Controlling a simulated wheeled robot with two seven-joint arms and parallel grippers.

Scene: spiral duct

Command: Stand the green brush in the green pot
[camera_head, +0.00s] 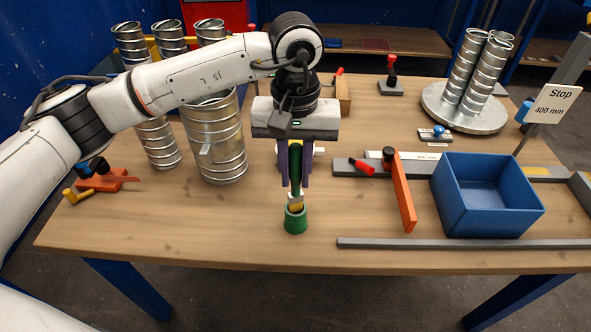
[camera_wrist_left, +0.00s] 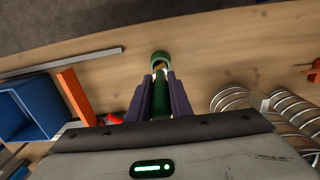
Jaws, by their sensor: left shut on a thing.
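The green pot (camera_head: 295,220) stands on the wooden table near its front edge. My left gripper (camera_head: 294,182) points down above the pot and is shut on the green brush (camera_head: 295,165), holding it by its handle. The brush is upright, with its pale and yellowish bristle end (camera_head: 296,203) down at the pot's mouth. Its lower tip seems to be inside the rim; how deep I cannot tell. In the left wrist view the pot (camera_wrist_left: 160,58) shows just beyond the purple fingers (camera_wrist_left: 160,92), with the green brush (camera_wrist_left: 159,97) between them. My right gripper is not in view.
A blue bin (camera_head: 487,196), an orange bar (camera_head: 403,194) and a grey rail (camera_head: 460,243) lie to the right. Spiral ducts (camera_head: 214,140) stand to the left. An orange clamp (camera_head: 108,180) lies at the far left. The table around the pot is clear.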

